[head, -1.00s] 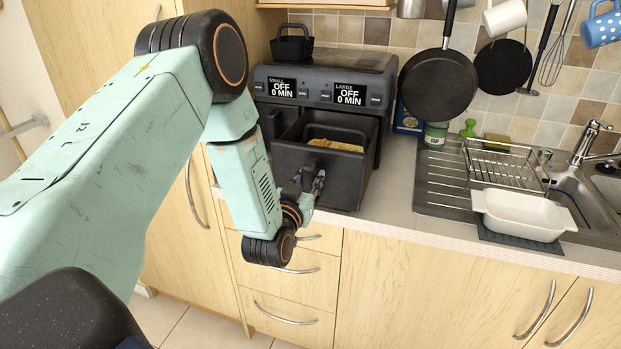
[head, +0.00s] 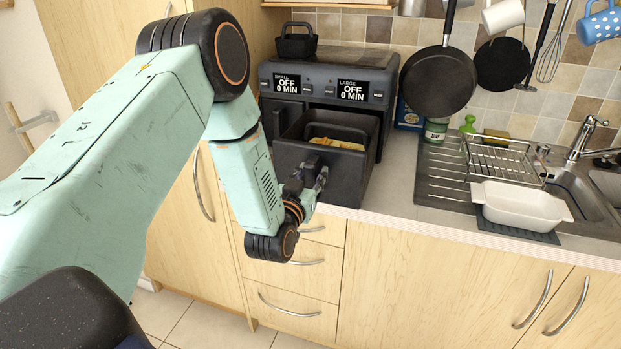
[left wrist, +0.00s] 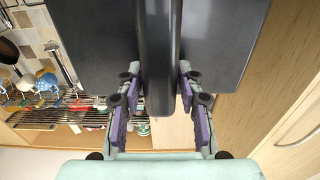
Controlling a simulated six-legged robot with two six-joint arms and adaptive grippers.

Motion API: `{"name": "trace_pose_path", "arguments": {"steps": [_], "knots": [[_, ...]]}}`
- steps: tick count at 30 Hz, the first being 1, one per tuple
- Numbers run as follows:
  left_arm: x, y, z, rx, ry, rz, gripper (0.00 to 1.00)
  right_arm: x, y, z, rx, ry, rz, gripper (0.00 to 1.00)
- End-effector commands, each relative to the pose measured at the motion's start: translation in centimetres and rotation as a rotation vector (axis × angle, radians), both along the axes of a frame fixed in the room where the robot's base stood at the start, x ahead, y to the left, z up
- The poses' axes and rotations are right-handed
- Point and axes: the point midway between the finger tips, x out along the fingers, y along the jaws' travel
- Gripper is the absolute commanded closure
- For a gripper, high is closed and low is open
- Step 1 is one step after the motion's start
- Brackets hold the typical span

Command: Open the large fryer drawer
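The large fryer drawer (head: 317,176) is dark grey and stands pulled out from the right half of the double air fryer (head: 330,84). Yellowish food (head: 337,143) shows inside it. Its dark handle (left wrist: 167,95) juts out from the front, between the purple-padded fingers of my left gripper (left wrist: 162,88). The pads lie close along both sides of the handle and appear closed on it. In the head view my left gripper (head: 308,180) is at the drawer front, partly hidden by its own wrist. My right gripper does not show.
A small black basket (head: 296,40) sits on top of the fryer. To the right are a sink with a steel rack (head: 503,158) and a white dish (head: 520,209). Pans (head: 438,82) hang on the tiled wall. The space in front of the cabinets is free.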

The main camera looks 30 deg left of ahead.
Motion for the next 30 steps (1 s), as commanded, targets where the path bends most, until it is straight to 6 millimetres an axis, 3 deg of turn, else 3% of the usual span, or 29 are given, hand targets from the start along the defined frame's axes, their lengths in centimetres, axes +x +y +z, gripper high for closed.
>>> {"name": "trace_pose_path", "arguments": {"steps": [4, 16, 30], "knots": [[0.0, 0.0, -0.2, -0.002, 0.007, -0.001, 0.48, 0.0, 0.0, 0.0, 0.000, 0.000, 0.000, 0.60], [-0.7, -0.2, -0.4, -0.003, 0.012, -0.002, 0.47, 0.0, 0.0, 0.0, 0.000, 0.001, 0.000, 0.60], [-9.3, -2.2, -0.4, -0.004, 0.012, 0.000, 0.47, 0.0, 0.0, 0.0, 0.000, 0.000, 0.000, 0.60]]}}
